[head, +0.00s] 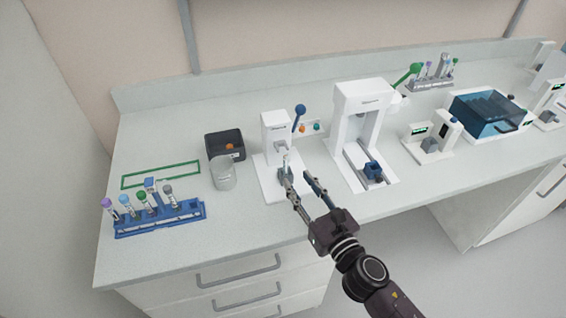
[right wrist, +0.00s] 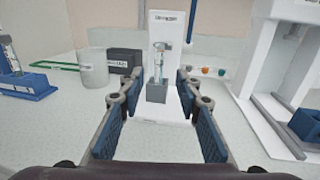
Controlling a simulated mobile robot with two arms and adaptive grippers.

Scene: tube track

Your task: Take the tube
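A clear tube (right wrist: 158,66) stands upright in a grey holder (right wrist: 157,91) on the base of a small white device (right wrist: 165,30). In the head view this white device (head: 276,130) stands near the middle of the bench, with the tube (head: 285,160) partly hidden by a fingertip. My right gripper (head: 297,178) is open and empty, low in front of the device. In the right wrist view its two blue finger pads (right wrist: 157,84) lie to either side of the tube's line, with the tube beyond them. My left gripper is not in view.
A blue rack (head: 160,222) with several capped tubes is at the left. A glass beaker (head: 223,174) and a dark box (head: 225,146) stand left of the device. A taller white machine (head: 359,105) with a blue block (head: 373,170) stands to its right.

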